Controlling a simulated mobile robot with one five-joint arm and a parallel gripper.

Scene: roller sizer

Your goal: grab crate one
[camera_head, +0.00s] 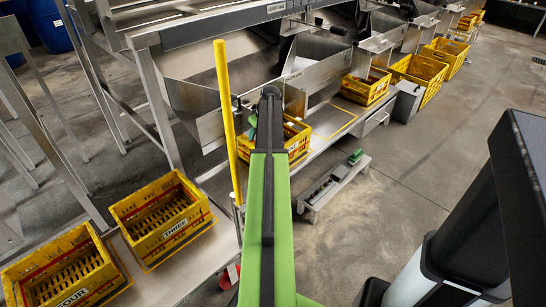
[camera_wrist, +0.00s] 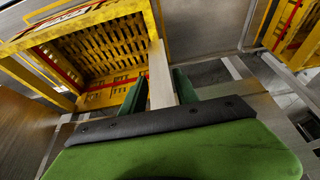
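A yellow crate (camera_head: 297,137) stands on the metal ledge behind my arm in the head view, partly hidden by it. I cannot read a "one" label on any crate. In the wrist view a yellow slatted crate (camera_wrist: 100,50) fills the upper left. My gripper (camera_wrist: 160,92) has its two green fingers apart at that crate's right side. A pale upright strip (camera_wrist: 161,75) lies between the fingers. I cannot tell whether they press on it. In the head view the fingertips are mostly hidden behind my arm.
Yellow crates labelled THREE (camera_head: 160,215) and FOUR (camera_head: 65,272) stand at the lower left. Another yellow crate (camera_head: 366,88) is further along the ledge, with more beyond. A yellow post (camera_head: 226,110) stands close left of my arm. A low metal step (camera_head: 335,185) is at right; the floor there is open.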

